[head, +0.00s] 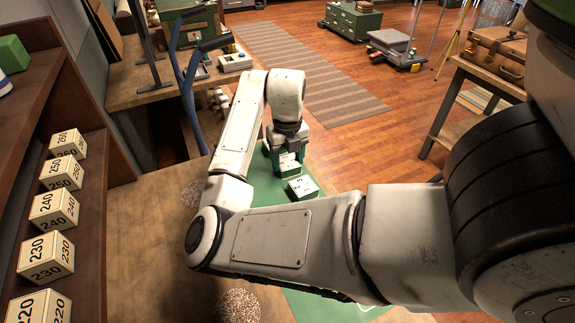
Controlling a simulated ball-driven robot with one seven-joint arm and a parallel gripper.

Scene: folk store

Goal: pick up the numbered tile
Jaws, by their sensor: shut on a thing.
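A second cream and green tile (302,188) lies on the green mat (262,192), just nearer than my gripper. I cannot tell whether the held tile is clear of the mat.
Cream numbered blocks (54,208), 220 to 260, line the wooden shelf at the left. Speckled round pads (238,306) lie on the wooden table (150,225).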

